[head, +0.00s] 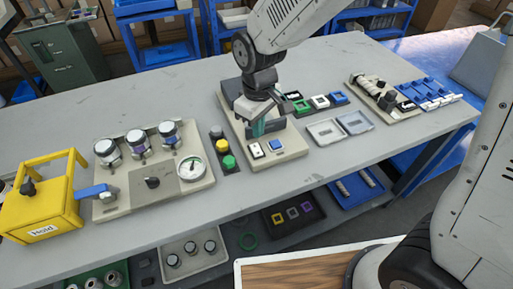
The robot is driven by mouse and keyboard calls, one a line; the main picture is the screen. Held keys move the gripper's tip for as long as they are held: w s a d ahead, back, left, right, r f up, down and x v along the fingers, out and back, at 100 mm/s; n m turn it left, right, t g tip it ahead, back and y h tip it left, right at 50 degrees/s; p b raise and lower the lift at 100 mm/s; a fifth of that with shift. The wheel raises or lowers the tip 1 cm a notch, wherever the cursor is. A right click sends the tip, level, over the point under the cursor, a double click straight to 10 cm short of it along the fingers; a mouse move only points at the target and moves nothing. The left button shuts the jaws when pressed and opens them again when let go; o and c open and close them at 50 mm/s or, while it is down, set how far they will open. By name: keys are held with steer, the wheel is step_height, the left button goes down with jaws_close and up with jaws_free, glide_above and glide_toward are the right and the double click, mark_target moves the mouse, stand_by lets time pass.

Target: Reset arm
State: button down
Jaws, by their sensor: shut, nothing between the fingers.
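My gripper (252,109) hangs from my arm over the grey-beige device (292,150) in the middle of the table. It points down, and its fingers are shut with nothing held between them. The fingertips are close to a teal part on the device; I cannot tell whether they touch it. A blue square button (276,145) and a white switch (256,150) sit on the device's front, just below the gripper. My arm and gripper hide part of the device's back.
The grey table (330,185) carries a yellow frame (40,215), a gauge panel (140,205), a button strip (228,161), an open grey case (326,132) and a block with blue levers at the right (430,95). Bare tabletop lies along the front edge.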

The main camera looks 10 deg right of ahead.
stand_by(0.5)
steer(key=s+d+r+m, duration=0.4)
steer(key=s+d+r, duration=0.4)
steer(key=s+d, duration=0.1)
steer(key=s+d+r+m+t, duration=0.1)
steer(key=s+d+r+m, duration=0.4)
steer(key=s+d+r, duration=0.3)
steer(key=s+d, duration=0.2)
steer(key=d, duration=0.1)
steer(key=shift+s+d, duration=0.25)
steer(key=shift+d, duration=0.15)
